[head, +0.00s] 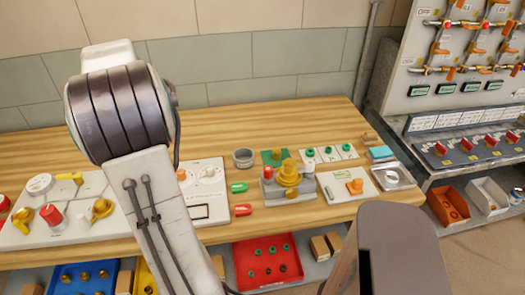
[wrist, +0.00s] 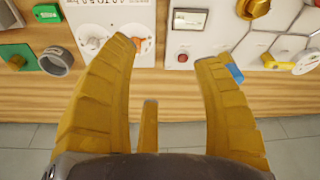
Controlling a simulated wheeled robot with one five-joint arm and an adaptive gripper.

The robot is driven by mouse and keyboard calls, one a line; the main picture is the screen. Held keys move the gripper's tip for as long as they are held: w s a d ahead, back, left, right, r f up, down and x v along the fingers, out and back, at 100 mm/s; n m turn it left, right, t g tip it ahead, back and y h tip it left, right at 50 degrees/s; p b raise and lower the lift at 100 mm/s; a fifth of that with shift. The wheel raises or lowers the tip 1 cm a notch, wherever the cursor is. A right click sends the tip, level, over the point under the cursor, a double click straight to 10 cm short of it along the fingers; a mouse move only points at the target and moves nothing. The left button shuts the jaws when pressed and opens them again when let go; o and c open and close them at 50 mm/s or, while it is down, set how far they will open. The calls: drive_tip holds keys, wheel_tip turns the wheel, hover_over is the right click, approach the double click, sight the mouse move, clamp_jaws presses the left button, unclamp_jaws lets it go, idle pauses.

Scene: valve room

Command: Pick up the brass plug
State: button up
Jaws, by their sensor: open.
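I cannot tell for certain which piece is the brass plug. In the head view a large brass piece (head: 289,174) stands on a grey block, right of centre on the bench. A small brass piece (head: 284,154) shows behind it by a green plate (head: 268,156). In the wrist view a small brass piece (wrist: 16,62) sits at the left edge by a green patch. My gripper (wrist: 168,50) is open and empty, its yellow fingers spread over the bench near a dial panel. In the head view my arm hides the gripper.
A grey ring (head: 244,157) and green and red pieces lie between the dial panel (head: 205,178) and the grey block. Below the bench are a red tray (head: 262,247) and a blue tray with brass parts (head: 84,275). A tiled wall closes the back.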

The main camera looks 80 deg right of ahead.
drive_tip(key=s+d+f+m+g, duration=0.1)
drive_tip(key=s+d+f+m, duration=0.1)
drive_tip(key=s+d, duration=0.45)
drive_tip(key=s+d+f+m, duration=0.2)
drive_tip(key=s+d+f, duration=0.15)
drive_tip(key=d, duration=0.55)
drive_tip(key=m+p, duration=0.2)
drive_tip(key=m, duration=0.2)
hover_over(277, 151)
drive_tip(key=w+a, duration=0.1)
drive_tip(key=shift+g, duration=0.3)
drive_tip(key=f, duration=0.6)
drive_tip(key=shift+a+f, duration=0.2)
drive_tip(key=shift+s+d+f, duration=0.1)
drive_tip(key=shift+s+f, duration=0.25)
drive_tip(key=shift+f, duration=0.25)
drive_tip(key=shift+s+d+f+p, duration=0.1)
drive_tip(key=shift+d+f+p, duration=0.15)
drive_tip(key=shift+f, duration=0.8)
drive_tip(key=shift+d+f+p, duration=0.2)
drive_tip(key=shift+f+p, duration=0.1)
drive_tip(key=shift+f, duration=0.7)
drive_tip(key=shift+s+d+f+p, duration=0.1)
drive_tip(key=shift+d+f+p, duration=0.15)
drive_tip(key=shift+f, duration=0.8)
drive_tip(key=shift+a, duration=0.1)
clamp_jaws()
